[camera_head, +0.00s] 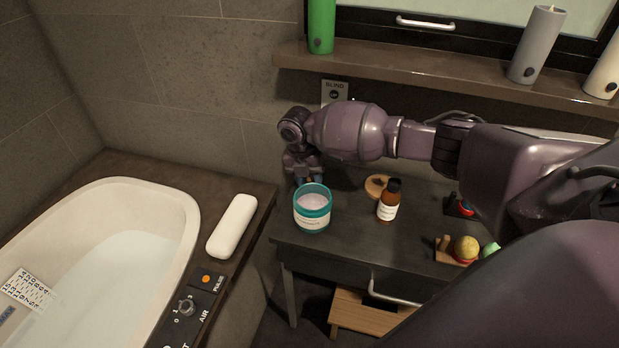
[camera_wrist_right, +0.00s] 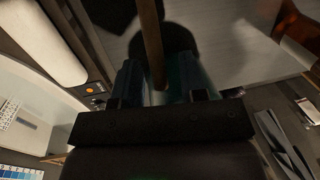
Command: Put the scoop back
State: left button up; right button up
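My right gripper (camera_head: 304,178) points down just behind the teal jar (camera_head: 312,217), its tips partly hidden by the jar rim. The jar is open and holds pale contents. In the right wrist view the two dark fingers (camera_wrist_right: 162,82) close around a thin brown wooden handle (camera_wrist_right: 151,38), which looks like the scoop's. The handle runs out past the top edge, so the scoop's bowl is out of view. No scoop shows in the head view. My left gripper is not in view.
A wooden holder with a yellow ball (camera_head: 466,248) is farther right. The bathtub (camera_head: 180,200) and a white cushion (camera_head: 232,226) lie left. A shelf (camera_head: 440,78) with candles is above.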

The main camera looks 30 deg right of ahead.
notch_tip(320, 180, up, 12)
jog(key=w+a+p, duration=0.1)
jog(key=shift+w+a+p, duration=0.25)
jog(key=shift+a+p, duration=0.05)
jog(key=shift+s+f, duration=0.1)
jog(key=shift+f, duration=0.1)
dwell(0.4)
